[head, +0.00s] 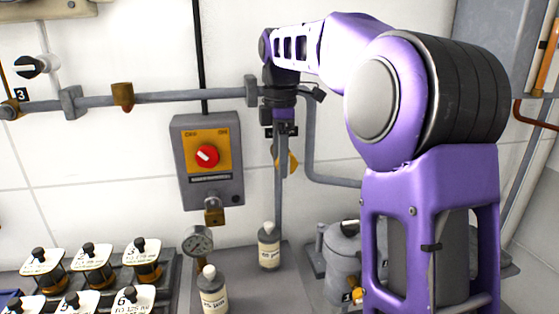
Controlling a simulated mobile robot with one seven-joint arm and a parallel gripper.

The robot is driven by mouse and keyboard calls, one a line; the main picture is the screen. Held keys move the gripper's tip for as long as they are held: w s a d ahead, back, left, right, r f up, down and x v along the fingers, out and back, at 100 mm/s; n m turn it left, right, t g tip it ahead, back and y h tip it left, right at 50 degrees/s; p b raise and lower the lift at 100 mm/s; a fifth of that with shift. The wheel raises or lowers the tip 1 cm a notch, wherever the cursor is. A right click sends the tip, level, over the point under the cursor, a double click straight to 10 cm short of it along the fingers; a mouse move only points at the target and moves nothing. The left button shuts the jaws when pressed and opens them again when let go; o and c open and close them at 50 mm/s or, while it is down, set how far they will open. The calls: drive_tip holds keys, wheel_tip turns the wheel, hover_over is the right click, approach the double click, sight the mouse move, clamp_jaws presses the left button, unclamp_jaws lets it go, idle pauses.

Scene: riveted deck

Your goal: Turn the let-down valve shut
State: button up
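My purple arm reaches from the right to the wall pipe. My gripper (283,131) hangs at its end, small and dark, in front of the vertical pipe. Its fingers are too small and overlapped to show whether they are open or shut. A yellow-orange valve handle (288,163) shows just below my gripper, on the same pipe; I cannot tell whether they touch. No label names it as the let-down valve. Another small yellow valve part (357,295) is at the foot of a grey tank (342,262), partly behind my arm.
A grey switch box (208,190) with a red knob (207,156) and a padlock (214,212) is left of my gripper. A gauge (198,243) and two bottles (269,247) stand below. Several labelled jars (93,265) are at lower left. A horizontal pipe (185,97) crosses the wall.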

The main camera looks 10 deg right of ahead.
clamp_jaws()
